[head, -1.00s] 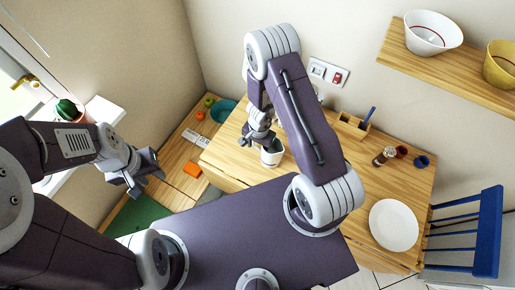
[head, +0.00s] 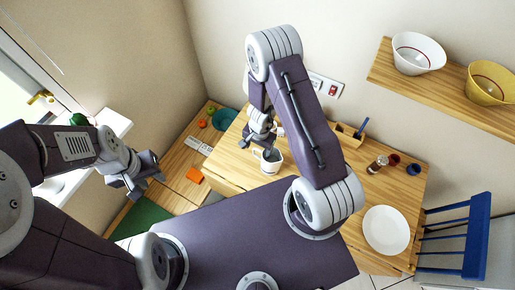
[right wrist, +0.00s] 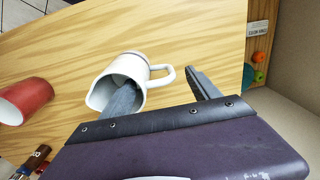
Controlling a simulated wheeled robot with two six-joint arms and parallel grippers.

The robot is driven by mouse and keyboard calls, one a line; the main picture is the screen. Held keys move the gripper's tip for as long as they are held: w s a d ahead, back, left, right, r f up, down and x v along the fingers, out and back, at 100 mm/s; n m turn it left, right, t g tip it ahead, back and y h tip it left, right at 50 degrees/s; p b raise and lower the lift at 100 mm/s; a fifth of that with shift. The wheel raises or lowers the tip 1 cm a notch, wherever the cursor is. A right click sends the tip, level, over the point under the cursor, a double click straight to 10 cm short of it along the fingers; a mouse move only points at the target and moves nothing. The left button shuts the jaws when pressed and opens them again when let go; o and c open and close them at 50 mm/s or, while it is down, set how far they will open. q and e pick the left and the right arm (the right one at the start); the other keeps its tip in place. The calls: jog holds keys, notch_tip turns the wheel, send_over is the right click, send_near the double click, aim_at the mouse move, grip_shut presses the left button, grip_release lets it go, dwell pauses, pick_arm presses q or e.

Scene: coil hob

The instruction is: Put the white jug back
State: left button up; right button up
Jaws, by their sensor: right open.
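The white jug (head: 272,163) stands on the wooden table, near its left end. In the right wrist view the jug (right wrist: 102,92) shows its open mouth and its handle. My right gripper (head: 262,148) is at the jug and open. In the right wrist view its fingers (right wrist: 163,92) are apart: one reaches over or into the jug's mouth, the other is beyond the handle, with the handle between them. Whether they touch the jug cannot be told. My left gripper (head: 141,184) is open and empty, away at the left.
A white plate (head: 386,230), a pepper mill (head: 377,164) and a wooden caddy (head: 346,135) are on the table (head: 315,200). A red cup (right wrist: 22,101) shows in the wrist view. A blue chair (head: 450,235) stands right. A wall shelf (head: 440,90) holds two bowls.

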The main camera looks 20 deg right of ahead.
notch_tip(320, 180, up, 6)
jog(key=p, duration=0.3)
jog(key=shift+s+f, duration=0.1)
jog(key=shift+s, duration=0.05)
pick_arm(q)
notch_tip(320, 180, up, 6)
jog(key=shift+f+p, duration=0.25)
jog(key=shift+p, duration=0.1)
pick_arm(e)
jog(key=shift+r, duration=0.2)
